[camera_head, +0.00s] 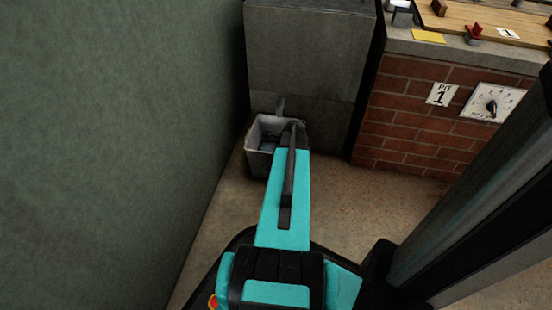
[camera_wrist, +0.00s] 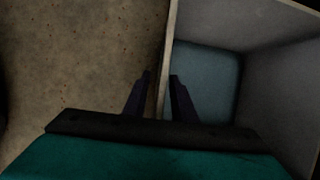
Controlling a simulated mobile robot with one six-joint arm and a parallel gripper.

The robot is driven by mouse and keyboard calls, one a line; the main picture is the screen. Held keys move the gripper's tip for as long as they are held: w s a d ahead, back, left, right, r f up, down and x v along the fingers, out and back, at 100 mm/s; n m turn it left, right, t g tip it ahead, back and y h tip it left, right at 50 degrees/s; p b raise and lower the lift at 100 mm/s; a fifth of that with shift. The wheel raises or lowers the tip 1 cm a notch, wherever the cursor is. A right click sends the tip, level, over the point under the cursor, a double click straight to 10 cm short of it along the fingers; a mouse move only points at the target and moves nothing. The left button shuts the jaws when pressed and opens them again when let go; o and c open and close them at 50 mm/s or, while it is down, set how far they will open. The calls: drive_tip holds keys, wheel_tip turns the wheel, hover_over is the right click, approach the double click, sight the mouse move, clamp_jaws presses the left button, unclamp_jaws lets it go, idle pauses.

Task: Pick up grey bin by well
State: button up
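The grey bin (camera_head: 256,138) stands on the floor at the foot of a grey block, near the green wall. It is open at the top and looks upright. In the wrist view its near wall (camera_wrist: 165,60) runs between the two fingers of my gripper (camera_wrist: 160,77). One finger is outside the bin over the floor and the other is inside it. A gap shows between the outer finger and the wall, so the gripper looks open around the rim. In the head view my arm covers the right part of the bin, and the fingertips are hard to make out.
The grey block (camera_head: 308,60) stands right behind the bin. A green wall (camera_head: 110,130) closes off the left. Speckled floor (camera_head: 350,205) is clear in front of the counter.

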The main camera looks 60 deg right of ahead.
idle(0.4)
clamp_jaws()
idle(1.2)
drive_tip(key=shift+r, duration=0.1)
